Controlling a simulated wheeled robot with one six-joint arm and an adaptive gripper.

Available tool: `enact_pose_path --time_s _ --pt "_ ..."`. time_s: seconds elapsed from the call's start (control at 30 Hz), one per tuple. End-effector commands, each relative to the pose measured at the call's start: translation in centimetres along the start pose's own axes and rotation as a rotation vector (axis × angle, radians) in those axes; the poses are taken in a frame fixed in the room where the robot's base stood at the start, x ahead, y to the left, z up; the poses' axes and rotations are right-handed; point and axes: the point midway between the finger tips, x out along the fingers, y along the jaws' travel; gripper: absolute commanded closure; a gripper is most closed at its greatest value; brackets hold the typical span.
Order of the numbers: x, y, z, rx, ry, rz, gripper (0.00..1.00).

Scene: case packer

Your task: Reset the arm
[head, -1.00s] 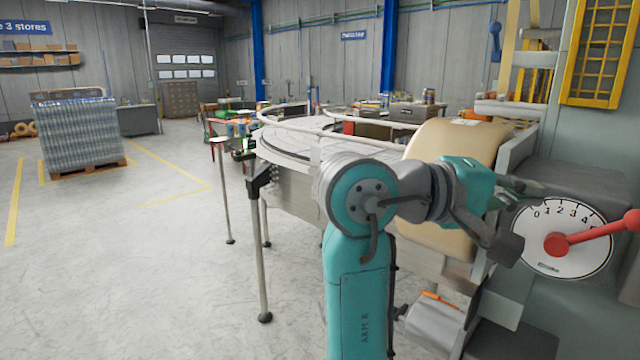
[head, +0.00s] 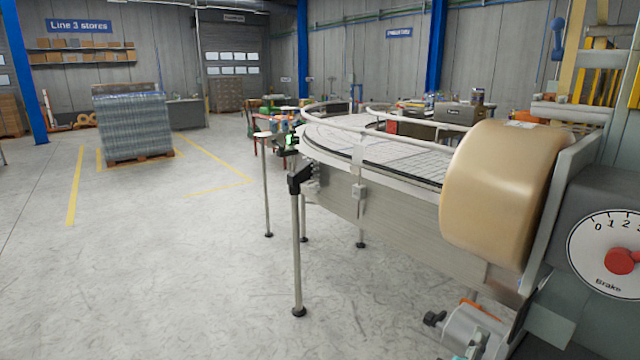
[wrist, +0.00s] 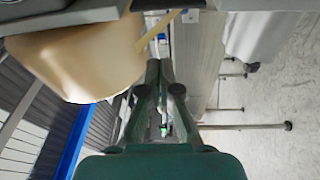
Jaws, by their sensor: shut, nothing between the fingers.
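My gripper (wrist: 160,68) shows in the wrist view, its dark green fingers close together with nothing between them. My arm is not in the head view. A large tan film roll (head: 506,186) is mounted on the machine at the right; it also shows at the upper left of the wrist view (wrist: 80,55). The gripper appears beside the roll in that view; I cannot tell the gap. A brake dial (head: 606,245) with a red pointer is on the machine's grey side, cut by the right edge of the picture.
A round conveyor table (head: 370,150) with white rails stands left of the roll, on thin legs. A small motor-like unit (head: 474,328) sits low below the roll. A wrapped pallet (head: 133,125) stands farther left. The concrete floor (head: 160,270) at the left is clear.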

Motion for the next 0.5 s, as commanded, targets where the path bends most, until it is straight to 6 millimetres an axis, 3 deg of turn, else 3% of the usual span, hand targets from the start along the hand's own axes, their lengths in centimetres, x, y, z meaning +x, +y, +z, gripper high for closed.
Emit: enact_pose_path --time_s 0.03,0.2,0.5 --pt "-0.9 -2.1 0.3 0.009 0.039 -0.024 1.0" --pt "-4.2 -7.4 1.1 0.085 0.169 -0.101 1.0" --pt "-11.7 -14.9 3.8 0.277 0.347 -0.274 1.0"
